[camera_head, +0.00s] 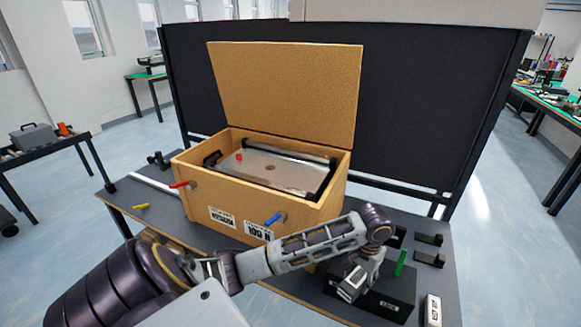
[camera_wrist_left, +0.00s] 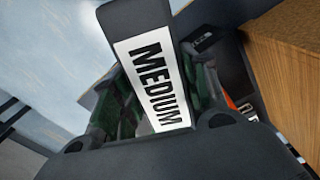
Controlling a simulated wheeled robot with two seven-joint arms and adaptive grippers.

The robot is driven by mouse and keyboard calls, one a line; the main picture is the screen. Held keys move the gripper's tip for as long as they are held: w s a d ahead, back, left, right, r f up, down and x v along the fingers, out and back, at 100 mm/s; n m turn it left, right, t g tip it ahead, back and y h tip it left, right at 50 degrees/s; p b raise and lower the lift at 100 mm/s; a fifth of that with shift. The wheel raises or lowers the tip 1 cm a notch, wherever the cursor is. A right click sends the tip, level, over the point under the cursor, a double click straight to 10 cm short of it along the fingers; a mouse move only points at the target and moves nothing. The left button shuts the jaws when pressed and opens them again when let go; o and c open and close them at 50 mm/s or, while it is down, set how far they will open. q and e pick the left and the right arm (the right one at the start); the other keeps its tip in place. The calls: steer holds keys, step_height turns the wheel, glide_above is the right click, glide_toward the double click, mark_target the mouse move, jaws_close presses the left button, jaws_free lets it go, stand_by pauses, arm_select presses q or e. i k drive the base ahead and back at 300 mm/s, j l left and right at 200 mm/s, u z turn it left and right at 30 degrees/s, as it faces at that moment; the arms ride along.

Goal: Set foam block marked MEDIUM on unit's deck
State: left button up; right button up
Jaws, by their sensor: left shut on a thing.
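The MEDIUM foam block (camera_wrist_left: 153,80), dark with a white label, fills the middle of the left wrist view. My left gripper (camera_head: 358,280) is shut on it; the block is hard to make out in the head view. The gripper is over the front right of the table, beside a black block (camera_head: 392,308) with a small white label. The unit is a wooden box (camera_head: 195,183) with its lid (camera_head: 288,85) raised. Its deck, a metal plate (camera_head: 290,172), lies inside the box, up and left of the gripper. My right gripper is not in view.
A green piece (camera_head: 401,262), small dark blocks (camera_head: 428,240) and a white-labelled block (camera_head: 432,311) are at the right. A black panel (camera_head: 440,100) stands behind.

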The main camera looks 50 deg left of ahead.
mark_target(293, 167)
steer(key=k+j+z, duration=0.1)
steer(key=j, duration=0.25)
steer(key=k+j, duration=0.1)
steer(key=j, duration=0.25)
steer(key=k+j+z, duration=0.15)
steer(key=j, duration=0.2)
steer(key=k+j+z, duration=0.1)
steer(key=j, duration=0.2)
